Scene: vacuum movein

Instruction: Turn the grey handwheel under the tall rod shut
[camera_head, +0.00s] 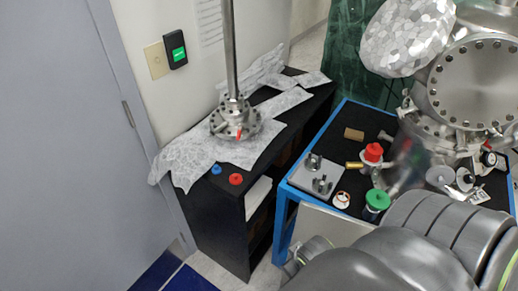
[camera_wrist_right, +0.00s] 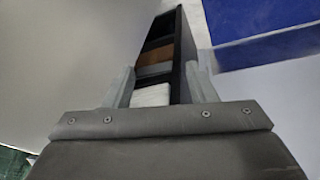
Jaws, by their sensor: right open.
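A tall steel rod (camera_head: 230,50) stands upright on a round bolted flange (camera_head: 235,118) on the foil-covered black cabinet. A small red part shows at the flange's front. A grey round knob or wheel (camera_head: 440,175) sits low by the steel chamber at right; I cannot tell whether it is the task's handwheel. No other clear handwheel shows under the rod. My right arm fills the lower right of the head view. In the right wrist view my right gripper (camera_wrist_right: 161,85) is open and empty, its fingers apart in front of the cabinet's shelves. My left gripper is out of view.
A blue-framed cart (camera_head: 285,195) carries a metal plate with clamps (camera_head: 320,177), a red-capped part (camera_head: 373,152) and a green-capped jar (camera_head: 376,203). The steel chamber (camera_head: 475,85) crowds the right.

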